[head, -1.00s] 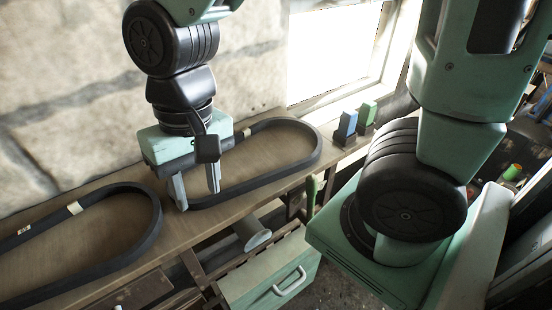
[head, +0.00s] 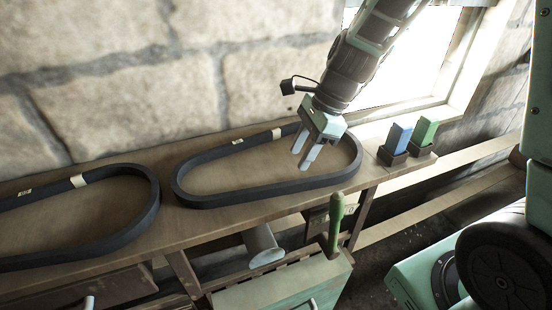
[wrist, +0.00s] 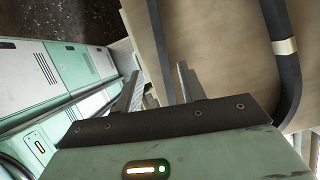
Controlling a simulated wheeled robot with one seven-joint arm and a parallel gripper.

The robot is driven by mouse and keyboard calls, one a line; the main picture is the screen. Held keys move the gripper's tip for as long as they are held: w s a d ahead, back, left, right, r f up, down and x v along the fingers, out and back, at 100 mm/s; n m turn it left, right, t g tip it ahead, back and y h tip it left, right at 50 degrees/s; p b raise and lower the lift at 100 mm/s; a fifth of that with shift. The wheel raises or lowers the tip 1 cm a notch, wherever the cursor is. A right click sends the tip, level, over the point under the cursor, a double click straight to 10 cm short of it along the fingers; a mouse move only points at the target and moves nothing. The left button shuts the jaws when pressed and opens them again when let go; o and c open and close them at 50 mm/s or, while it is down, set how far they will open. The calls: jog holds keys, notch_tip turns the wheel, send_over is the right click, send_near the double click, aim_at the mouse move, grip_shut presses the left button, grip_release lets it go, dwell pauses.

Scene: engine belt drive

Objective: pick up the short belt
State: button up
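Two black belts lie as loops on the wooden bench. The right belt (head: 188,199) shows whole, with a pale label at its back; it looks like the shorter one, though the left belt (head: 140,232) is cut off by the picture edge. My gripper (head: 305,165) is over the right end of the right belt's loop, fingers pointing down. Its fingers are apart with nothing between them. In the wrist view, my gripper (wrist: 154,92) is open and empty near the bench edge, and a labelled stretch of belt (wrist: 290,90) runs to its right, apart from the fingers.
A blue block (head: 398,138) and a green block (head: 425,131) stand in dark holders on the bench's right end. A stone wall closes the back.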

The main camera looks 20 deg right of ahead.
aim_at(284, 184)
jog(key=x, duration=0.9)
jog(key=shift+w+d+f+p, duration=0.1)
jog(key=shift+d+p, duration=0.05)
jog(key=shift+p, duration=0.15)
jog(key=shift+c, duration=0.3)
grip_shut()
